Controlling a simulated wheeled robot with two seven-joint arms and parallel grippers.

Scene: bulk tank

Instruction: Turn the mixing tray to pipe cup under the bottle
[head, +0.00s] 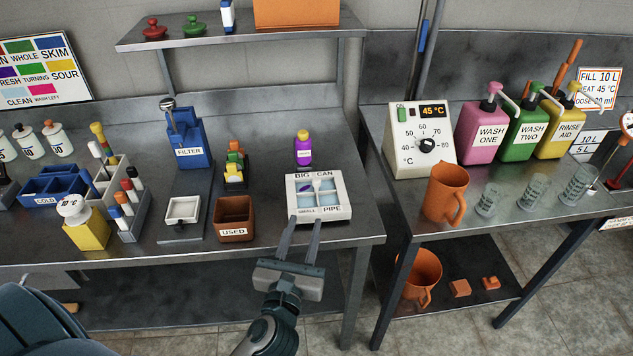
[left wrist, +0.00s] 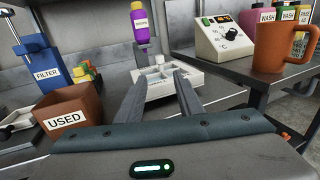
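The white mixing tray (head: 345,211) lies on the metal bench near its right end, and it also shows in the left wrist view (left wrist: 152,94). It has several light-blue cups; its far rim reads BIG and CAN, its near rim SMALL and PIPE. The far-left cup looks purple inside. A purple bottle (head: 304,158) with a yellow top is just beyond the tray's far rim, behind BIG; it also shows in the left wrist view (left wrist: 140,27). My left gripper (head: 302,222) is open and empty, its fingertips at the tray's near edge. Whether they touch it I cannot tell. My right gripper is out of view.
A brown USED box (head: 234,229) stands left of the tray, with a small white dish (head: 182,211) beyond it. A blue FILTER stand (head: 187,140) is behind. A gap separates this bench from the right one, which holds an orange jug (head: 443,190).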

